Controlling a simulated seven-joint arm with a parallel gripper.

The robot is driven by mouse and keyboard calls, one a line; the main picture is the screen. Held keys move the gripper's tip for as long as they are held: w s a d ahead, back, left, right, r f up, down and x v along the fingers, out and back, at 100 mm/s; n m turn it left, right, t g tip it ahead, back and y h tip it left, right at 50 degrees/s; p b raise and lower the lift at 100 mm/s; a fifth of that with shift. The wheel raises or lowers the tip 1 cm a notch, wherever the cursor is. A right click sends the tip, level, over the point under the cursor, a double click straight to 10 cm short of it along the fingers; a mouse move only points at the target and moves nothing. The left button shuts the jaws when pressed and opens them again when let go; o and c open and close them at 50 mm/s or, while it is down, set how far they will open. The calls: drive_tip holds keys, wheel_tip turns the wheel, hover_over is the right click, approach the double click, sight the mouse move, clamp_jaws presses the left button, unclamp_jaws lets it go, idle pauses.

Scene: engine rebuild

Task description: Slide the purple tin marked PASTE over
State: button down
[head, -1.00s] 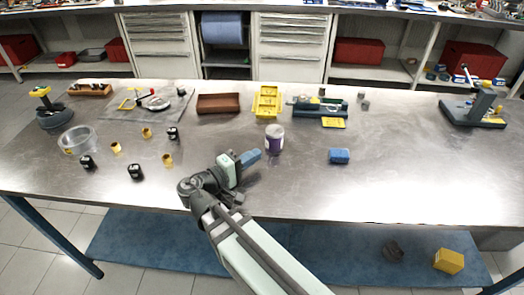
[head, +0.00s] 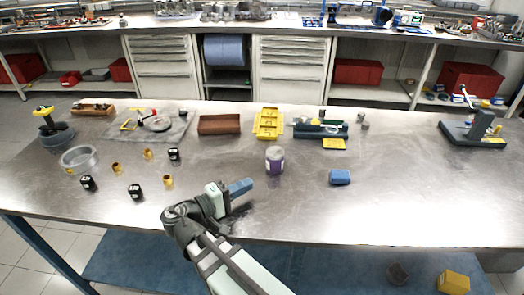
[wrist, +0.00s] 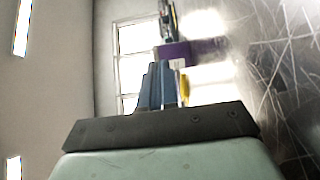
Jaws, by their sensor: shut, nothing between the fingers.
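The purple tin (head: 275,160) stands upright near the middle of the metal table, with a pale label band and a light top. In the wrist view its purple side (wrist: 176,54) shows just beyond the fingers; the mark on it cannot be read. My gripper (head: 243,186) is left of the tin and nearer the front edge, with a visible gap between them. Its blue fingers, also in the wrist view (wrist: 163,84), are closed together and empty, pointing toward the tin's side.
A blue block (head: 340,177) lies right of the tin. Behind stand a yellow tray (head: 268,124), a brown tray (head: 220,125) and a blue-grey fixture (head: 318,131). The table's right-hand middle is clear.

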drive_tip(key=w+d+r+m+g, duration=0.1)
drive_tip(key=d, duration=0.3)
drive_tip(key=w+d+r+m+g+h, duration=0.1)
drive_tip(key=w+d+r, duration=0.1)
drive_tip(key=d, duration=0.1)
drive_tip(key=w+d+r+m+g+h, duration=0.1)
drive_tip(key=w+d, duration=0.1)
drive_tip(key=d, duration=0.2)
drive_tip(key=shift+w+d+r+m+g, duration=0.2)
drive_tip(key=shift+d+r+m+g, duration=0.1)
drive_tip(key=shift+m+g, duration=0.1)
drive_tip(key=w+d+r+m+g+y, duration=0.1)
drive_tip(key=w+d+r+m+g, duration=0.15)
drive_tip(key=d, duration=0.65)
drive_tip(key=w+d+r+m+g, duration=0.1)
drive_tip(key=d+r+m+g, duration=0.2)
drive_tip(key=d, duration=0.7)
drive_tip(key=n+g+y, duration=0.2)
drive_tip(key=n+y, duration=1.3)
drive_tip(key=y, duration=0.1)
approach(269, 150)
drive_tip(key=shift+m, duration=0.25)
drive_tip(key=f, duration=0.5)
drive_tip(key=shift+w+a+f, duration=0.3)
drive_tip(key=shift+w+a, duration=0.05)
drive_tip(key=shift+a+f, duration=0.15)
drive_tip(key=shift+a, duration=0.1)
drive_tip(key=shift+s+d+f, duration=0.15)
drive_tip(key=shift+f, duration=0.55)
